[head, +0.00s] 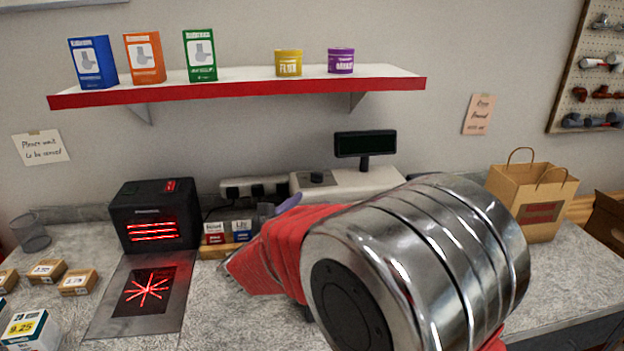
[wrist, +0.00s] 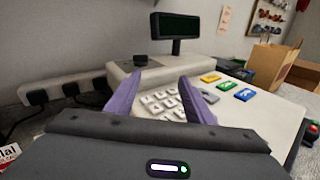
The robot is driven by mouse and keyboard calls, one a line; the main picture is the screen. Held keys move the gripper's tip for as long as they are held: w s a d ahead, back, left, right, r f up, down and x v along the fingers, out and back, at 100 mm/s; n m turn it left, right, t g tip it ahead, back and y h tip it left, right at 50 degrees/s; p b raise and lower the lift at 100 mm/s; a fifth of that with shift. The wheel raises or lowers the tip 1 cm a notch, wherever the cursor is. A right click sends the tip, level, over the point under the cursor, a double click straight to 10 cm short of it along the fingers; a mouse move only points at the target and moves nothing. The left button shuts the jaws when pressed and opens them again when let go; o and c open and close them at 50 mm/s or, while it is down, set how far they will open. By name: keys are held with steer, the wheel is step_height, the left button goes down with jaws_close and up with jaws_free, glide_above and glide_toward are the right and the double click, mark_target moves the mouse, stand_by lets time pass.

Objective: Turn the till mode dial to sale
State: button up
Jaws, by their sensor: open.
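The till (head: 350,184) is a cream counter machine; in the wrist view its body (wrist: 215,68) fills the middle and right, with white number keys and yellow, green and blue keys. The dark mode dial (head: 317,178) sits on its raised back left part; it also shows in the wrist view (wrist: 140,60). The dial's markings and setting are too small to read. My gripper (wrist: 157,80) has two purple fingers spread apart with nothing between them. It points over the keys toward the dial and is short of it. In the head view my arm hides most of the gripper and the keypad.
A power strip (wrist: 52,95) with black plugs is left of the till. A display (head: 365,144) stands on its back. A black scanner (head: 154,214) with red light is further left, a paper bag (head: 530,200) at right. A red-edged shelf (head: 240,87) hangs above.

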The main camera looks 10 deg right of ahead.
mark_target(316, 175)
steer(key=a, duration=0.1)
steer(key=w+a+n+t, duration=0.1)
steer(key=a+n+y, duration=0.1)
steer(key=shift+w+a+f, duration=0.15)
steer(key=shift+w+f, duration=0.05)
steer(key=shift+w, duration=0.2)
steer(key=x, duration=1.4)
steer(key=shift+r, duration=0.2)
steer(key=c, duration=1)
